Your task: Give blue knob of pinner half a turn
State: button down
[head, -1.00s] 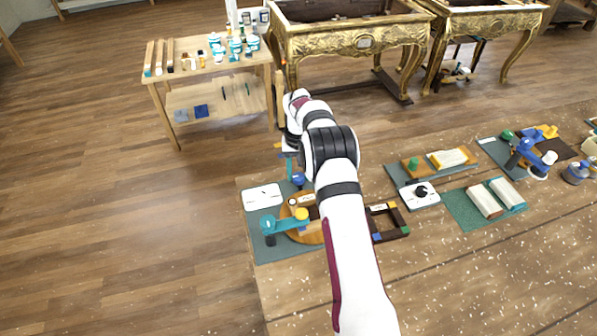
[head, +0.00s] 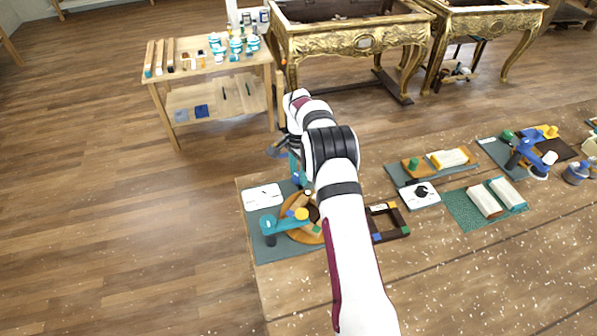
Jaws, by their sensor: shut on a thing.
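The pinner is a teal fixture (head: 269,226) on a grey-green mat at the near left of the bench. It has a yellow knob (head: 302,213) on its arm, beside a round wooden frame (head: 314,236). The blue knob (head: 297,180) shows only as a small patch at the back of this station, just left of my arm. My gripper (head: 291,158) points down there and is shut on the knob. My wrist and the dark and teal parts around it hide most of the contact.
A white card (head: 263,196) lies left of the frame. A dark square frame (head: 388,221) lies right of my forearm. Further right are a white dial plate (head: 420,194) and a green mat (head: 462,214) with blocks. Open floor lies left of the bench.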

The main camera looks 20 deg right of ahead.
aim_at(298, 175)
jog(key=m, duration=0.7)
jog(key=shift+r, duration=0.1)
dwell(0.5)
jog(key=shift+c, duration=2.2)
grip_release()
notch_tip(298, 175, up, 16)
